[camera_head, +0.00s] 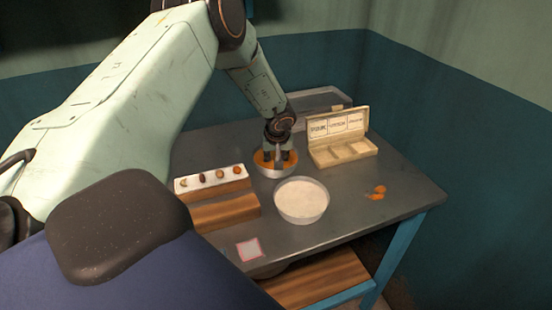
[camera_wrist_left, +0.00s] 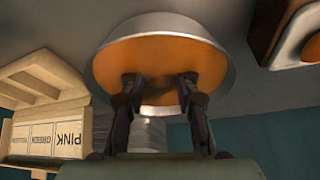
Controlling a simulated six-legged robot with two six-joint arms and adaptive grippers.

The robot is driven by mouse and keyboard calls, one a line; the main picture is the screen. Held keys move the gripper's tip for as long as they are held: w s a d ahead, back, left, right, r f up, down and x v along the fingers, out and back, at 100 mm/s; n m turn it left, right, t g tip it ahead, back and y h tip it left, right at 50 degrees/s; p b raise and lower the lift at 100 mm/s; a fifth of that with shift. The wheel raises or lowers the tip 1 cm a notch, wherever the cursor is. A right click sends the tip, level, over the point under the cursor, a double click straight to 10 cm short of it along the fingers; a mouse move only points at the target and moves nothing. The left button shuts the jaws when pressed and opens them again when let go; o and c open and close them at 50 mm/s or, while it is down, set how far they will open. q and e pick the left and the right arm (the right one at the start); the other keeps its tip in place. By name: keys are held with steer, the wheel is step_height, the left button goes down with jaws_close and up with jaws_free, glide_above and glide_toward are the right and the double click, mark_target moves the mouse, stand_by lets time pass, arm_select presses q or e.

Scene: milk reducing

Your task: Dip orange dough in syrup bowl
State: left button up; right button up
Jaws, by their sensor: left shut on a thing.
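The syrup bowl (camera_head: 275,172) is a metal bowl of orange liquid on the table. It also fills the top of the left wrist view (camera_wrist_left: 165,22), where the picture is upside down. My left gripper (camera_head: 275,158) reaches down into this bowl. In the left wrist view, its fingers (camera_wrist_left: 160,82) are at the orange syrup, shut on a small orange-brown piece (camera_wrist_left: 162,92), seemingly the orange dough. The piece blends with the syrup, so its outline and depth are unclear. My right gripper is not in view.
A bowl of whitish contents (camera_head: 302,200) stands just in front. A white tray with several small balls (camera_head: 213,178) sits left on wooden blocks. An open labelled wooden box (camera_head: 345,155) is at the back right. Orange pieces (camera_head: 377,192) lie at right. A red-edged square (camera_head: 249,250) is in front.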

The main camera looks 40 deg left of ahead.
arm_select(q)
steer(key=shift+r+p, duration=2.95)
steer(key=shift+r, duration=0.6)
step_height(320, 180, up, 4)
steer(key=p, duration=0.3)
steer(key=shift+p, duration=0.35)
steer(key=shift+f, duration=0.1)
